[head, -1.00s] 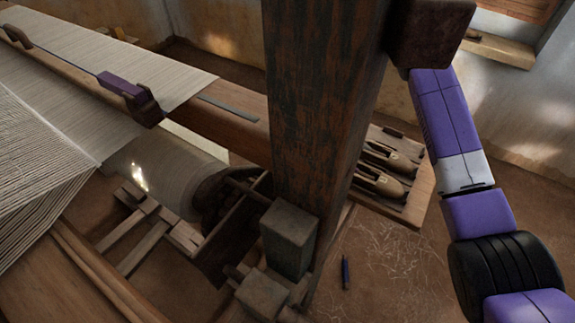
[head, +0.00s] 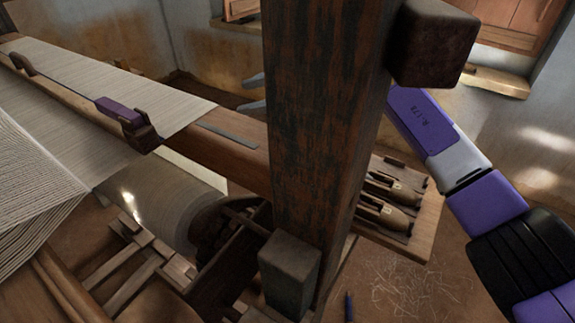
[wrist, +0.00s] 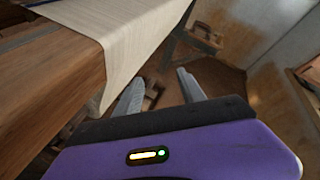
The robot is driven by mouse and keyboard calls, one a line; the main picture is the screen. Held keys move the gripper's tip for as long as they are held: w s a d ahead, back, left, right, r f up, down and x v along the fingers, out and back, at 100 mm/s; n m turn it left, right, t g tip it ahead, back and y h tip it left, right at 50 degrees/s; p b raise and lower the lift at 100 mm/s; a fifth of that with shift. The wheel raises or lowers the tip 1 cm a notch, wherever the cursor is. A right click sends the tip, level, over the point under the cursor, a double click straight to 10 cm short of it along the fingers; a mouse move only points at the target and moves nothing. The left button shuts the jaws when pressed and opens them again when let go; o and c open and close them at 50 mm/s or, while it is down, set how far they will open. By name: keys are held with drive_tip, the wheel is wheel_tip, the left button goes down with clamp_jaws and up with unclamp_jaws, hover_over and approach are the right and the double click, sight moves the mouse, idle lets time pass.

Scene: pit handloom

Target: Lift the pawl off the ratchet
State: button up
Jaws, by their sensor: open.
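The dark toothed end of the cloth roller (head: 212,226), which looks like the ratchet, sits low left of the thick post in the head view. A dark wooden bar (head: 247,221) lies close beside it; I cannot tell whether this is the pawl. My gripper (head: 252,94) shows as two grey fingertips left of the post, above and beyond the loom beam, well apart from the ratchet. The post hides the rest of it. In the wrist view the gripper (wrist: 160,78) is open and empty, beside the cloth edge. No ratchet or pawl can be made out there.
The thick wooden post (head: 320,130) stands between my arm and the roller, with a block (head: 436,43) jutting from its upper right. A wooden beam (head: 190,125) carries white cloth (head: 125,95). A rack with shuttles (head: 385,213) sits right of the post.

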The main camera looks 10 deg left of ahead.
drive_tip(key=s+d+f+n+g+h, duration=0.2)
drive_tip(key=s+d+f+n+h, duration=0.1)
drive_tip(key=d+f+h, duration=0.3)
drive_tip(key=s+d+f+n+g+h, duration=0.1)
drive_tip(key=s+d+f+n+h, duration=0.15)
drive_tip(key=d+f, duration=0.45)
drive_tip(key=shift+x, duration=4.35)
drive_tip(key=shift+s+a+r, duration=0.1)
drive_tip(key=shift+a, duration=0.05)
clamp_jaws()
